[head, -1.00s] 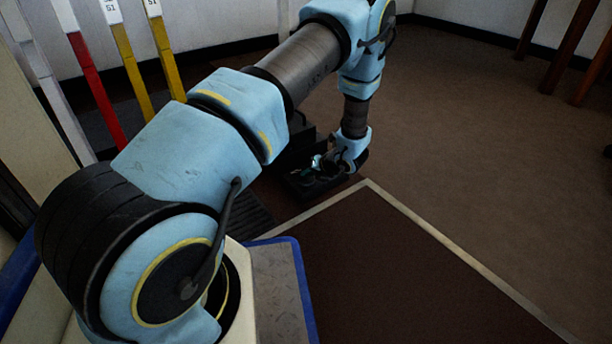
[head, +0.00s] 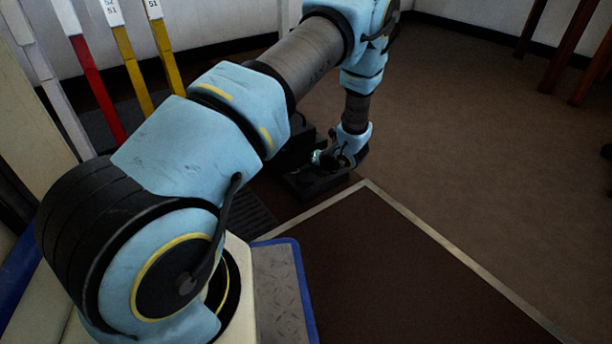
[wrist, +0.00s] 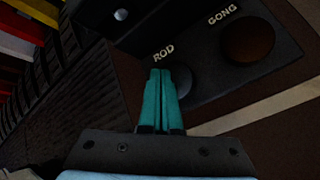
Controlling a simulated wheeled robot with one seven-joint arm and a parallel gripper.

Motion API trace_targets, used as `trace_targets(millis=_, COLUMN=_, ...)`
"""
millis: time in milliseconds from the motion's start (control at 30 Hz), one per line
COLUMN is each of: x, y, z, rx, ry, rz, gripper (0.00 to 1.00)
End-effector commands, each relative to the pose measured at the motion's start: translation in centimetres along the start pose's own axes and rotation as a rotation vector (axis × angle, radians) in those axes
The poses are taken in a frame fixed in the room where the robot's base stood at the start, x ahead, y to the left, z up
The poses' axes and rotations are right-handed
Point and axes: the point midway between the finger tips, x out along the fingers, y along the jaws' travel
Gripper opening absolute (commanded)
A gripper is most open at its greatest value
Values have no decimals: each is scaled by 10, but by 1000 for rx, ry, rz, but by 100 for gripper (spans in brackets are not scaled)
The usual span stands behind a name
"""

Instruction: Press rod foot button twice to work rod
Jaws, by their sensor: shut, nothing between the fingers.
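In the wrist view a dark pedal box carries the labels ROD and GONG. The rod foot button (wrist: 181,80) is a dark round button below the ROD label, partly hidden behind my fingers. My gripper (wrist: 161,72) has teal fingers held together, with nothing between them, and their tips overlap the left part of the rod button. I cannot tell whether they touch it. In the head view my gripper (head: 319,157) is low over the pedal box (head: 312,186), mostly hidden by my wrist.
The brown gong button (wrist: 248,42) sits right of the rod button. A small pale knob (wrist: 121,14) is at upper left. Red (head: 97,90) and yellow (head: 133,70) levers stand at left in the head view.

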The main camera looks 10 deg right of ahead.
Motion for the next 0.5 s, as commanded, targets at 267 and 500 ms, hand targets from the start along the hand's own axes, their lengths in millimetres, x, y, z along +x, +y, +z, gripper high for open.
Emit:
trace_targets(millis=267, x=-17, y=12, z=13, rx=0, ry=-2, rz=0, gripper=0)
trace_targets(millis=500, x=-33, y=24, z=25, rx=0, ry=-2, rz=0, gripper=0)
